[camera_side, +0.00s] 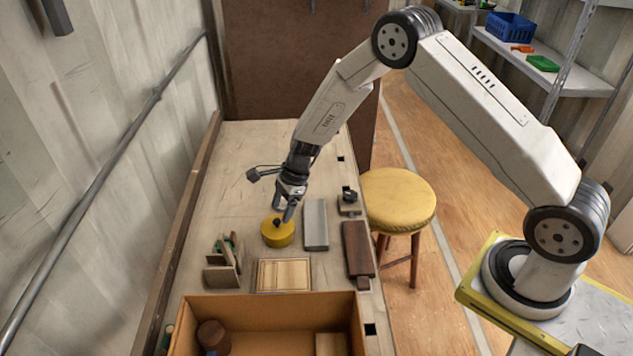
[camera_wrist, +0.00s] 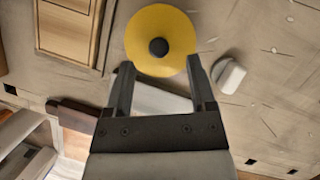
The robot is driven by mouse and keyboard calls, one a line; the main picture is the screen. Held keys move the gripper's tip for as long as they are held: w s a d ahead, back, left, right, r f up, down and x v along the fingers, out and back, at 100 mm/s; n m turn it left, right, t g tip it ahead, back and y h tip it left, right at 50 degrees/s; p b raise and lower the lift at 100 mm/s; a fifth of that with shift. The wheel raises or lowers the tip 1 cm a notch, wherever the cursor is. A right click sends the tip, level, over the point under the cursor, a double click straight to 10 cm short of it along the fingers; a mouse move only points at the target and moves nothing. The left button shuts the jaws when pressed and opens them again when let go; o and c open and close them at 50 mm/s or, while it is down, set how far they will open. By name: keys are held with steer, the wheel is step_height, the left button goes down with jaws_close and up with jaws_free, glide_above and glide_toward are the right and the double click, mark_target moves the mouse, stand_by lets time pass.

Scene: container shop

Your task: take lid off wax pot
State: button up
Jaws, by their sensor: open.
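The wax pot (camera_side: 278,232) is a round yellow pot standing on the workbench, with its lid on. In the wrist view the yellow lid (camera_wrist: 161,22) shows from above with a dark round knob (camera_wrist: 158,47) at its middle. My gripper (camera_side: 287,214) is just above the pot in the side view and partly covers its top. In the wrist view my gripper (camera_wrist: 160,68) is open and empty, its two fingertips by the lid's near edge, with the knob just beyond them. I cannot tell whether the fingertips touch the lid.
A grey block (camera_side: 315,225) lies right of the pot, with a dark brown wooden block (camera_side: 357,249) beyond. A wooden panel (camera_side: 284,274) and an open cardboard box (camera_side: 262,301) lie nearer the camera. A small rack (camera_side: 222,275) stands left. The bench behind is clear.

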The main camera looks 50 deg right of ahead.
mark_target(277, 220)
steer(key=shift+x, duration=1.7)
jaws_close()
